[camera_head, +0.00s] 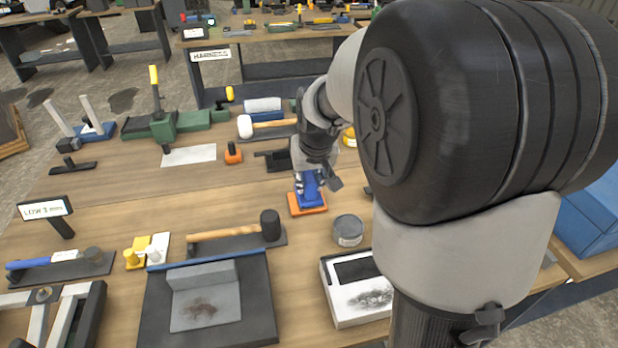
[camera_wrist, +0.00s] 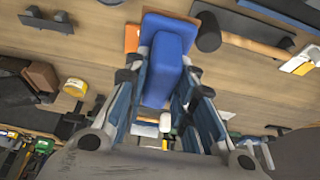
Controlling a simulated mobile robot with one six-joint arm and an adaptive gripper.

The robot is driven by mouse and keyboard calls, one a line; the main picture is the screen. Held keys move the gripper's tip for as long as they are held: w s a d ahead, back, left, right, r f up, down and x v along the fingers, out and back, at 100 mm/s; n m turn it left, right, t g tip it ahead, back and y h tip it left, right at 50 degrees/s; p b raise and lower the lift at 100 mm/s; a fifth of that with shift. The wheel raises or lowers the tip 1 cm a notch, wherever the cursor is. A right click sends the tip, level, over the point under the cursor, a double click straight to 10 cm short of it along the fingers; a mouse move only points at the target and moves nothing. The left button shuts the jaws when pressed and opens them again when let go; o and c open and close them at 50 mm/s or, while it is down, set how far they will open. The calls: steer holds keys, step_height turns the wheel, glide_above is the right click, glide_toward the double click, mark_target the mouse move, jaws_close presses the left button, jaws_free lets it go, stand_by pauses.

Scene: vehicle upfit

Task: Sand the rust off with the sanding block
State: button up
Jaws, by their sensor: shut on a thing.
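The sanding block has a blue handle (camera_head: 309,185) on an orange base (camera_head: 309,206). My gripper (camera_head: 311,178) is shut on the handle from above. I cannot tell whether the base touches the table. The rust is a brown patch (camera_head: 199,309) on a grey angled metal piece (camera_head: 203,276). This piece lies on a dark mat (camera_head: 258,305) at front left, apart from the block.
A round grey tin (camera_head: 348,230) stands close right of the block. A white tray (camera_head: 337,300) with a dark smudge lies in front. A black-headed mallet (camera_head: 270,225) lies between the block and the metal piece. Bare wood (camera_head: 150,203) shows at left.

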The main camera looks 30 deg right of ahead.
mark_target(309, 176)
jaws_close()
step_height(309, 176, up, 6)
steer(key=p, duration=0.4)
steer(key=shift+r+p, duration=0.1)
steer(key=shift+p, duration=0.3)
steer(key=shift+o, duration=2)
jaws_free()
jaws_close()
